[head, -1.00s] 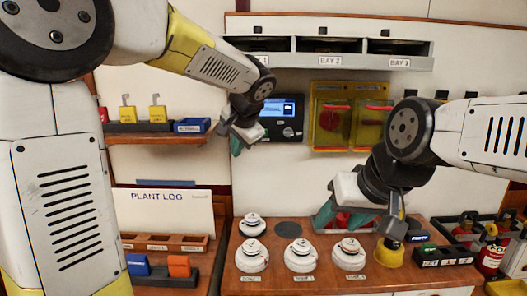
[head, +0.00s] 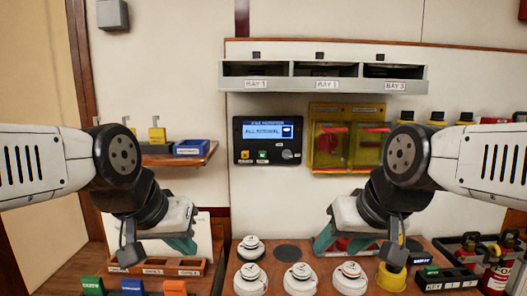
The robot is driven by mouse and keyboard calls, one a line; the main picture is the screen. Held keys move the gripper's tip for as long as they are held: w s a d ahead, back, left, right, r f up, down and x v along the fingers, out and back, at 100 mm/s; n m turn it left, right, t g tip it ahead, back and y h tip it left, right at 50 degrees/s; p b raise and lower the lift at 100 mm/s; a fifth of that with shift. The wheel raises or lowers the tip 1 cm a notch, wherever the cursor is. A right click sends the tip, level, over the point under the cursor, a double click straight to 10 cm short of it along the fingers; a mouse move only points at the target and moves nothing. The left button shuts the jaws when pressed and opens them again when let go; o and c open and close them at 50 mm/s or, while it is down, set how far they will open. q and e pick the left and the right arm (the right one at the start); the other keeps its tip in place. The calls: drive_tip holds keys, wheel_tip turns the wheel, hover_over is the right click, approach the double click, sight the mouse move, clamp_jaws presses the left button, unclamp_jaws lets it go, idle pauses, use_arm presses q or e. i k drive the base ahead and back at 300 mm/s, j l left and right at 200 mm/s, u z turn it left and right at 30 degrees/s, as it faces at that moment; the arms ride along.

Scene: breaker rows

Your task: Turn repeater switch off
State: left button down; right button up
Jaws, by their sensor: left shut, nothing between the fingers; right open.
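The repeater panel (head: 267,141) is a black box on the wall in the middle of the head view. Its blue screen (head: 267,131) appears to read "ALL NORMAL". Below the screen are a yellow button (head: 245,155), a green button (head: 262,156) and a small round grey switch (head: 287,154); its setting is too small to read. My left gripper (head: 182,244) is shut and empty, below and left of the panel, clear of it. My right gripper (head: 345,242) is open, below and right of the panel, over the counter's back part.
Yellow covered boxes (head: 347,140) hang right of the panel. A grey bay shelf (head: 323,86) is above. White detectors (head: 300,279) stand on the wooden counter (head: 416,291). A yellow cup (head: 391,277) is near my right gripper. The wall just before the panel is free.

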sight(287, 154)
drive_tip(key=j+z, duration=0.2)
drive_tip(key=z, duration=0.2)
drive_tip(key=i+j+z, duration=0.1)
drive_tip(key=j+z, duration=0.4)
drive_tip(key=z, duration=0.25)
